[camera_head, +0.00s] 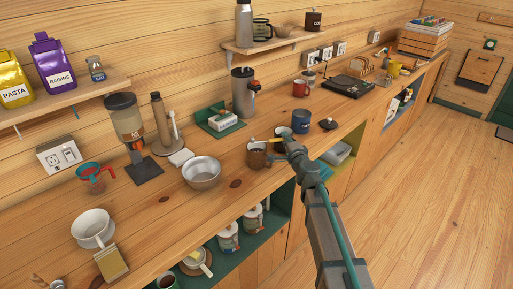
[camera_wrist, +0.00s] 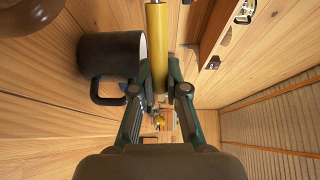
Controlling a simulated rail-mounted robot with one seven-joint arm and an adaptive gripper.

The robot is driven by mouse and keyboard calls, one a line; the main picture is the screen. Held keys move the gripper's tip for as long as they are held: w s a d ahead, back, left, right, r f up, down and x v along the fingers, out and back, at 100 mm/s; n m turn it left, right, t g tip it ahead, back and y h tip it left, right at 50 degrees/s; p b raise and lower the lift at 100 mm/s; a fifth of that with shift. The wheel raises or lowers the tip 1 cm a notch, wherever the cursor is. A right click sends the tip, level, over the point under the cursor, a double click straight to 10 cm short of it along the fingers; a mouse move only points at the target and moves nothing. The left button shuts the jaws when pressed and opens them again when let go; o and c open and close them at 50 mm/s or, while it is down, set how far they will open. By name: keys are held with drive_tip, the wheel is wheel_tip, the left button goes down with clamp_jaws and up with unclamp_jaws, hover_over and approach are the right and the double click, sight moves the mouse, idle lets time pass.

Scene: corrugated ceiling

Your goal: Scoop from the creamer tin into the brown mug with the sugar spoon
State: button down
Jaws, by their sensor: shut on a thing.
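My gripper (camera_head: 291,147) is above the counter, beside the mugs. It is shut on the yellow handle of the spoon (camera_wrist: 157,45), which also shows in the head view (camera_head: 270,140). The spoon's bowl cannot be made out. A brown mug (camera_head: 257,156) stands on the counter just left of my gripper. A dark mug (camera_wrist: 108,58) is beside the fingers in the wrist view; I cannot tell if it is the same mug. The blue tin (camera_head: 301,122), its label too small to read fully, stands behind my gripper. A dark round lid (camera_head: 327,124) lies right of it.
A steel bowl (camera_head: 202,173) and a green holder with a white block (camera_head: 221,122) are to the left. A red mug (camera_head: 300,89) and a black stove (camera_head: 347,87) stand further back. Open shelves lie under the counter. Bare counter is in front of the bowl.

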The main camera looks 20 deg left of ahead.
drive_tip(key=shift+f+m+b, duration=1.05)
drive_tip(key=shift+f+m, duration=0.05)
drive_tip(key=shift+f, duration=0.1)
idle(0.5)
drive_tip(key=shift+s+a+f+m, duration=0.1)
drive_tip(key=shift+a+m, duration=0.05)
drive_tip(key=shift+m, duration=0.65)
idle(0.6)
